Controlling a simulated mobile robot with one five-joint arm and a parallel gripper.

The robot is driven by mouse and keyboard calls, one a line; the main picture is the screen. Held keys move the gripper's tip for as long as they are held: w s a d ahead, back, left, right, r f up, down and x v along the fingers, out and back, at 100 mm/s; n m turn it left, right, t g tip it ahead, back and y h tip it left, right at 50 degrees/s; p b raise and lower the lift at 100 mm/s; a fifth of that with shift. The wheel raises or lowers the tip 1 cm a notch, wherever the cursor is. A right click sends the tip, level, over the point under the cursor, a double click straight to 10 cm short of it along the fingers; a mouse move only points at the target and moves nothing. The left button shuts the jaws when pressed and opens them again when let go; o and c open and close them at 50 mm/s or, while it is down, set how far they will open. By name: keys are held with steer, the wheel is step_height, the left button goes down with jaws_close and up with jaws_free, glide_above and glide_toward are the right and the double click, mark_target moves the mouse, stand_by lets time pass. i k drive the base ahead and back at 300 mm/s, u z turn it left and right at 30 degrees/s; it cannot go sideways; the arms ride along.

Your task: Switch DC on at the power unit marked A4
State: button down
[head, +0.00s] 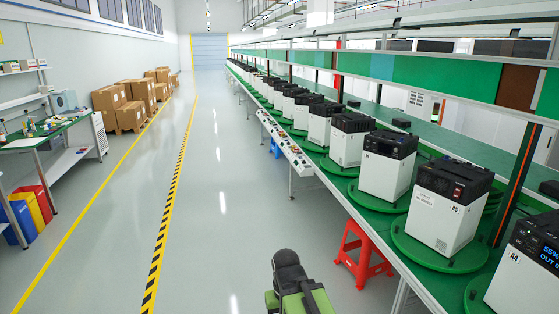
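The power unit marked A4 (520,275) stands at the near right on a green turntable (478,294). It is a white box with a black top, and the right edge of the picture cuts it off. Its label A4 is on the white side. Its lit display shows "55%" and "OUT" in blue, with the rest cut off. I cannot make out its DC switch. My arm shows in black and green at the bottom middle, out in the aisle to the left of the bench. My gripper cannot be made out.
The unit marked A5 (450,198) stands just beyond A4, with several similar units in a row along the green bench. A red stool (362,256) stands at the bench's front edge. The grey aisle (215,215) is clear. Cardboard boxes (108,98) and a worktable stand on the left.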

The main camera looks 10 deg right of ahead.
mark_target(525, 281)
steer(key=z, duration=1.35)
steer(key=k, duration=1.3)
steer(key=i, duration=1.75)
steer(key=z, duration=0.65)
